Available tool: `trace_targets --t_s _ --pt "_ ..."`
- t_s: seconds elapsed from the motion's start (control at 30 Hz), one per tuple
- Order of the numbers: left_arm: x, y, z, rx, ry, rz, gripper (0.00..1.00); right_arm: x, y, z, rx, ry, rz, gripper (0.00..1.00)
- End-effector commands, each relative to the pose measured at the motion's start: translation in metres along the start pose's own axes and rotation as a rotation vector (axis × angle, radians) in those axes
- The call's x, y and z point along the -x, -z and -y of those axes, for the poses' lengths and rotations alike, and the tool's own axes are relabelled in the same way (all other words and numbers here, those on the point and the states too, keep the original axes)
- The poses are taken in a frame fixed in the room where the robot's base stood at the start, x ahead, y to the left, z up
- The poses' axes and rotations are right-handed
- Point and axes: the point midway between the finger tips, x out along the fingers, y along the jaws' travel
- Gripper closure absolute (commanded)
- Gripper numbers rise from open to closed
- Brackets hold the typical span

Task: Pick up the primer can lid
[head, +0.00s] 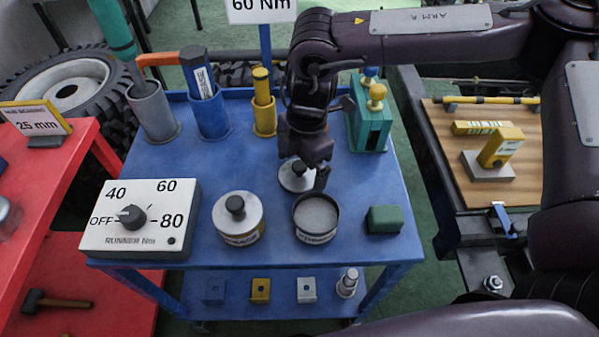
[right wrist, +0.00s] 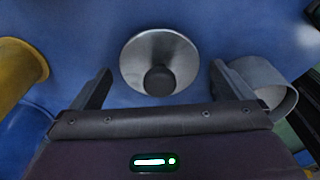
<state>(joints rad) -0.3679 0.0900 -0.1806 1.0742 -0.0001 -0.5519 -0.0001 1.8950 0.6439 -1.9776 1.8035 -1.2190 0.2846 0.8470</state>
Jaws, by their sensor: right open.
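A loose round metal lid (head: 292,181) with a black knob lies on the blue cart top, behind an open can (head: 316,219). I take it for the primer can lid; the can labels are too small to read. My right gripper (head: 305,170) is above this lid, pointing down and partly hiding it. In the right wrist view the lid (right wrist: 140,60) lies between and beyond the two spread fingers (right wrist: 161,72), which do not touch it. The open can (right wrist: 262,75) is beside the right finger there. My left gripper is not in view.
A lidded can (head: 238,222) with a black knob stands left of the open can. A green block (head: 384,219) is to the right. A dial box (head: 140,220), tool holders (head: 211,118) and a teal fixture (head: 369,125) surround the area on the blue cart (head: 190,165).

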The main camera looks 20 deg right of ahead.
Motion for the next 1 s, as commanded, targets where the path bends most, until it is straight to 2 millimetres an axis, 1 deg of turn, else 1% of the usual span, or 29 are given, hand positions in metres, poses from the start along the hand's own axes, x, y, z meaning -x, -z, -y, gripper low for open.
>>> trace_targets --t_s 0.17,0.2,0.5,0.57,0.83,1.0 --pt "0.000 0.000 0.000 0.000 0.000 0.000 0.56 -0.001 0.000 0.000 0.000 -0.001 -0.001 0.00" --pt "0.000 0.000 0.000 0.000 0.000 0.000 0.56 -0.001 0.000 0.000 0.000 -0.001 0.000 0.01" --pt "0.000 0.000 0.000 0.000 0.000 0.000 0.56 0.000 0.000 0.000 0.000 -0.001 -0.001 0.41" --pt "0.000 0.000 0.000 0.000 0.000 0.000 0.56 0.000 0.000 0.000 0.000 -0.001 -0.001 0.48" --pt "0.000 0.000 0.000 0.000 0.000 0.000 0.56 0.002 0.000 0.000 0.000 -0.001 -0.001 0.48" --pt "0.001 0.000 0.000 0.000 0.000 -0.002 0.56 0.016 0.002 -0.001 0.001 -0.003 -0.002 0.48"
